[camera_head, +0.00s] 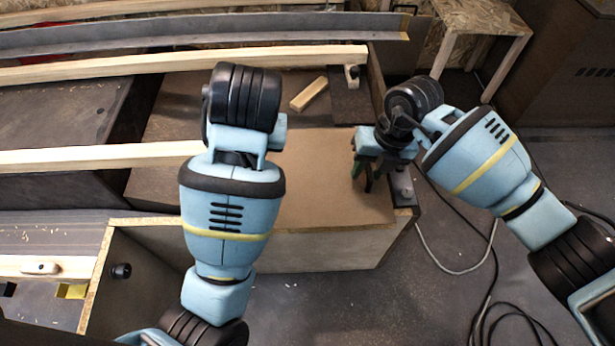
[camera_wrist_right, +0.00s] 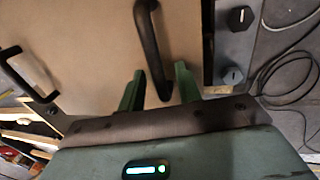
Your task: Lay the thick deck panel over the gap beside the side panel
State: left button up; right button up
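The thick deck panel (camera_head: 330,195) is a flat tan board in the middle of the head view. It also fills much of the right wrist view (camera_wrist_right: 95,50), with one black handle (camera_wrist_right: 152,45) near its right side and another (camera_wrist_right: 25,75) at the left. My right gripper (camera_head: 362,172) is at the panel's right side. Its green fingers (camera_wrist_right: 158,90) are apart, one on each side of the near handle's end. My left gripper (camera_head: 280,132) is mostly hidden behind its own arm; its fingers do not show. I cannot tell which surface is the side panel.
A small wood block (camera_head: 308,94) lies on the darker brown surface behind the panel. Long pale beams (camera_head: 100,157) run across the left. Cables (camera_head: 490,300) lie on the floor at right.

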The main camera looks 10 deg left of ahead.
notch_tip(320, 180, up, 12)
jog(key=d, duration=0.2)
jog(key=shift+d, duration=0.2)
pick_arm(q)
jog(key=shift+o, duration=0.4)
pick_arm(e)
jog(key=shift+w+f, duration=0.1)
pick_arm(q)
jog(key=o, duration=1.2)
jog(key=shift+r, duration=0.1)
jog(key=shift+p+v, duration=2.95)
jog(key=shift+p, duration=0.65)
pick_arm(e)
notch_tip(320, 180, up, 12)
jog(key=t, duration=0.1)
jog(key=shift+s, duration=0.3)
jog(key=shift+f, duration=0.15)
